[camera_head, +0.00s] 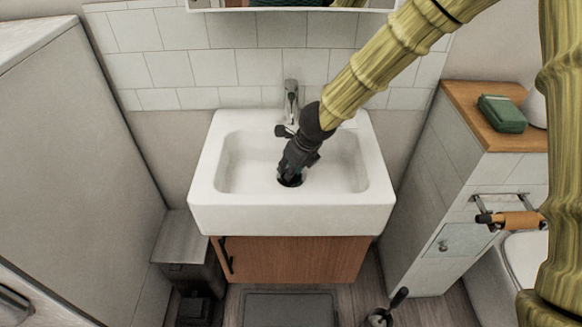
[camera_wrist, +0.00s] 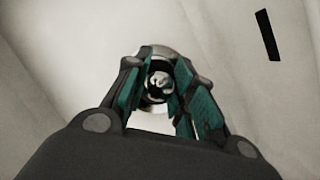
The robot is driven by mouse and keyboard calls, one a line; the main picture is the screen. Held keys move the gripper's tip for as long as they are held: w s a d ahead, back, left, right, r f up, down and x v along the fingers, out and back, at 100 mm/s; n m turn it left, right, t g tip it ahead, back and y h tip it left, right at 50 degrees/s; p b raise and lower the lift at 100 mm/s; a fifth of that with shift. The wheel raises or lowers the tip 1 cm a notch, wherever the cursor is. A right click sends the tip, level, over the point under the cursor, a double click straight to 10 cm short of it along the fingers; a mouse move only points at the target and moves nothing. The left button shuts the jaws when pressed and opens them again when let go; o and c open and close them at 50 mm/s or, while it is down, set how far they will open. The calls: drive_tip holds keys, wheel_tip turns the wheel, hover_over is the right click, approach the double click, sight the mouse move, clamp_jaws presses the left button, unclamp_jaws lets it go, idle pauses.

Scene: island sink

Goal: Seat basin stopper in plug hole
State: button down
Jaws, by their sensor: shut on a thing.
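The white basin (camera_head: 207,198) fills the middle of the head view. My gripper (camera_head: 290,177) reaches down into it, with its fingertips low near the basin floor. In the wrist view, the teal-padded fingers (camera_wrist: 158,88) are shut on the small shiny metal stopper (camera_wrist: 158,80), whose rounded top shows between them. A round metal rim (camera_wrist: 160,51) shows around and behind the fingertips. The plug hole is mostly hidden by my gripper and the stopper. I cannot tell whether the stopper is in the hole or just above it.
A chrome tap (camera_head: 291,97) stands at the back of the basin, close to my wrist. A dark slot (camera_wrist: 267,35) shows in the basin wall. A cabinet with a green soap block (camera_head: 502,113) stands at right. The basin floor beside my gripper is clear.

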drive_tip(key=shift+f, duration=0.15)
drive_tip(key=c, duration=1.2)
unclamp_jaws()
drive_tip(key=shift+r, duration=0.3)
drive_tip(key=p+v, duration=0.2)
drive_tip(key=v, duration=1)
drive_tip(key=shift+f, duration=0.1)
